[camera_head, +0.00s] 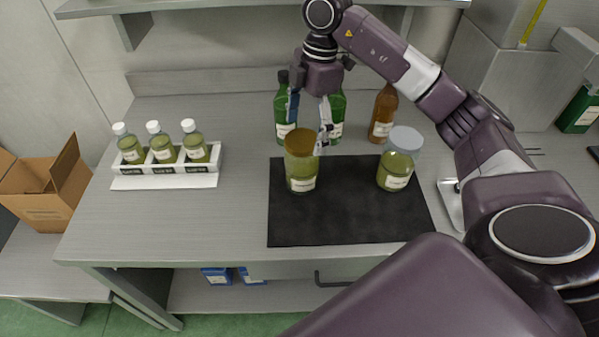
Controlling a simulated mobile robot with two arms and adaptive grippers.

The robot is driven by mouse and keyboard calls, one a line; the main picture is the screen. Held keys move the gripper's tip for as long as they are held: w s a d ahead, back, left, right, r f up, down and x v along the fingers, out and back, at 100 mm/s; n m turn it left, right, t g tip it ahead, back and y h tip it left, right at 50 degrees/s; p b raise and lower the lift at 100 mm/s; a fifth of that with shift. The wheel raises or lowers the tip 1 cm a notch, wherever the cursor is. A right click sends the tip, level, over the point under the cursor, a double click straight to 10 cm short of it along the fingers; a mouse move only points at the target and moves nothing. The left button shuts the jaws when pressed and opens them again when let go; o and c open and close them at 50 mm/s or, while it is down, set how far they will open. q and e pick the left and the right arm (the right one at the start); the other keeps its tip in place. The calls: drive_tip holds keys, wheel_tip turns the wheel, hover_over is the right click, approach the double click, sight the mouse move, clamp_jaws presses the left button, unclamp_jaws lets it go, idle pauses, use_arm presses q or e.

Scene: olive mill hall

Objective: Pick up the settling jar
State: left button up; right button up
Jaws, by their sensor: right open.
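Two jars of greenish liquid stand upright on a black mat (345,228); their labels are too small to read, so I cannot tell which is the settling jar. The left jar (301,170) has an amber-brown top. The right jar (396,168) has a pale, whitish lid. My right gripper (309,116) points down, open, with its fingers just behind and above the left jar's top in the picture. I cannot tell whether it touches the jar, and nothing shows between its fingers. My left gripper is out of view.
Green bottles (337,112) stand behind my right gripper, close to it, with a brown bottle (382,112) to the right. A white rack (190,166) holds three small bottles at left. A cardboard box (45,195) sits further left.

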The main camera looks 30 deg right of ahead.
sight(303, 142)
drive_tip(key=f+b, duration=0.1)
drive_tip(key=f, duration=0.1)
drive_tip(key=shift+w+f+b, duration=0.2)
drive_tip(key=shift+f+b, duration=0.15)
drive_tip(key=shift+f, duration=0.05)
drive_tip(key=shift+w+f, duration=0.1)
drive_tip(key=shift+f, duration=0.2)
wheel_tip(303, 142, down, 2)
drive_tip(key=shift+a, duration=0.15)
drive_tip(key=shift+f+p, duration=0.35)
drive_tip(key=shift+f, duration=0.05)
drive_tip(key=f, duration=0.2)
drive_tip(key=f+p, duration=0.1)
drive_tip(key=shift+w+a+f+p, duration=0.15)
drive_tip(key=shift+w+f+p, duration=0.15)
drive_tip(key=shift+w+f, duration=0.1)
drive_tip(key=shift+f, duration=0.5)
drive_tip(key=shift+a, duration=0.1)
drive_tip(key=c, duration=2)
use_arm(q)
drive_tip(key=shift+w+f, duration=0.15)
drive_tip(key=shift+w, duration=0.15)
use_arm(e)
drive_tip(key=shift+w+r, duration=0.1)
drive_tip(key=shift+c, duration=0.9)
